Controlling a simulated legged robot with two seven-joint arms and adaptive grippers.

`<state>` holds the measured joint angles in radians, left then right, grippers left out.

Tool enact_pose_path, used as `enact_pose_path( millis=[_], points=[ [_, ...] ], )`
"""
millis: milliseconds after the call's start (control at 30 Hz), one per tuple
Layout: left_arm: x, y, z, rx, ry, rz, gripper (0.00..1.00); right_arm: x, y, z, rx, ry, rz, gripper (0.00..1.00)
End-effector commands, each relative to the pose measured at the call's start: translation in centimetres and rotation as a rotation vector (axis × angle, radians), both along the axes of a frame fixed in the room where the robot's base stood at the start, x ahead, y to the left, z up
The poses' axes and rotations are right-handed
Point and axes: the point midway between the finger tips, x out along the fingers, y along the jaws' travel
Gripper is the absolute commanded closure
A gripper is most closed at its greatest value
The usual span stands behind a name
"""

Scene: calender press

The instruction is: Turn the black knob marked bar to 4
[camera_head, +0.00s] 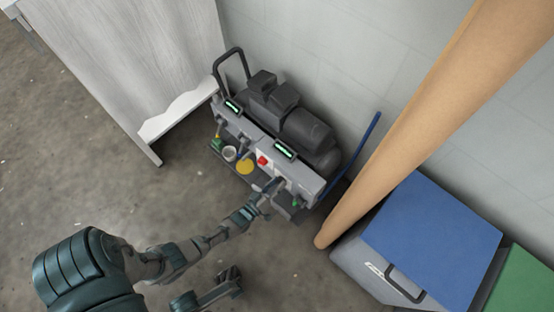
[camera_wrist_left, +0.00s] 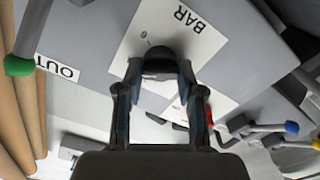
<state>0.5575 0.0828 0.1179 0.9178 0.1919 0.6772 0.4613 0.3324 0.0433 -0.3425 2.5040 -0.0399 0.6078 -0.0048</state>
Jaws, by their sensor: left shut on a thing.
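The black knob (camera_wrist_left: 158,54) sits on a white plate marked BAR (camera_wrist_left: 193,20) in the left wrist view. My left gripper (camera_wrist_left: 160,76) is shut on it, with one finger on each side. Its pointer and the scale numbers cannot be made out. In the head view my left gripper (camera_head: 271,187) reaches the front of the grey compressor panel (camera_head: 303,177) at its right end, and the knob is hidden there. My right gripper (camera_head: 232,279) seems to show low in the head view, away from the machine, too small to judge its opening.
A green-tipped lever (camera_wrist_left: 19,66) stands by an OUT label (camera_wrist_left: 57,67); blue-tipped (camera_wrist_left: 291,127) and yellow-tipped levers are opposite. A red part (camera_head: 263,161) is on the panel. A tan column (camera_head: 430,115) and blue-lidded box (camera_head: 430,235) stand right. Floor in front is clear.

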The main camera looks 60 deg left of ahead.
Motion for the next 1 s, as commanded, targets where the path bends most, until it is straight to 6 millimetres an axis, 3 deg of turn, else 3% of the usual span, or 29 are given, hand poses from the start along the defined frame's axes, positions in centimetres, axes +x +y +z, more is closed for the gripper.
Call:
enact_pose_path(
  millis=[133,167,267,667,1000],
  points=[
    [-0.1,0.0,-0.3,-0.001,0.008,0.000,0.97,0.0,0.0,-0.1,0.000,0.001,0.000,0.60],
    [-0.1,0.0,-0.3,-0.001,0.008,0.000,0.60,0.0,0.0,-0.1,0.000,0.001,0.000,0.60],
    [-0.1,0.0,-0.2,-0.001,0.007,0.000,0.37,0.0,0.0,-0.1,0.000,0.001,0.000,0.60],
    [-0.8,-0.2,-0.1,0.000,0.002,0.000,0.37,-0.3,0.0,0.1,-0.002,-0.003,0.000,0.60],
    [-7.7,-1.8,-0.3,-0.002,0.007,0.000,0.37,-0.3,0.0,0.1,0.000,-0.003,0.000,0.60]
  ],
)
